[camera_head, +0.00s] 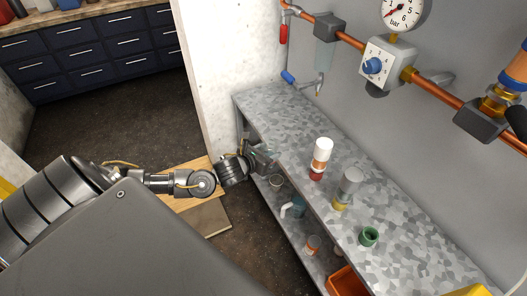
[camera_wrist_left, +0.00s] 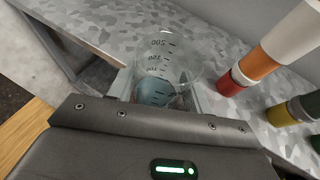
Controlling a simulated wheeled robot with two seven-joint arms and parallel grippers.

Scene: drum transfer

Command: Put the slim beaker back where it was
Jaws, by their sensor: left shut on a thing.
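The slim beaker (camera_wrist_left: 165,62) is clear with dark graduation marks, and something blue-grey shows low in it or behind it. My left gripper (camera_wrist_left: 160,92) is shut on it, with a finger on each side. In the head view my left gripper (camera_head: 268,156) is at the far left part of the speckled grey bench (camera_head: 295,130), by its front edge. The beaker barely shows there, and I cannot tell whether its base touches the bench. My right gripper is not in view.
A white, orange and red stack (camera_head: 321,158) stands right of the gripper, then a grey and yellow stack (camera_head: 347,188) and a green cup (camera_head: 368,237). Cups and an orange bin (camera_head: 345,282) are on the lower shelf. A copper pipe (camera_head: 437,88) with valves runs along the wall.

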